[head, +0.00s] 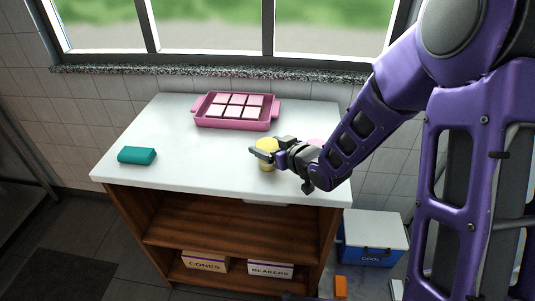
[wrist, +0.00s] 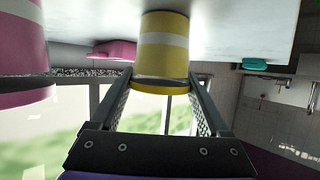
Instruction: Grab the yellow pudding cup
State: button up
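The yellow pudding cup (head: 267,167) stands upright on the white counter near its front right, partly covered by my gripper (head: 268,153) in the head view. In the wrist view, which is upside down, the yellow cup (wrist: 162,55) with a pale band lies between the two fingertips of my gripper (wrist: 160,76). The fingers are apart, one on each side of the cup's upper part. Whether both pads press on it cannot be made out. The cup's base still appears to rest on the counter.
A pink cup (wrist: 22,38) stands close beside the yellow one; it is mostly hidden behind my arm in the head view (head: 316,142). A pink tray (head: 237,124) with several compartments stands at the back. A teal item (head: 137,155) lies at left. The counter's middle is clear.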

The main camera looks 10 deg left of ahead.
jog(key=c, duration=0.9)
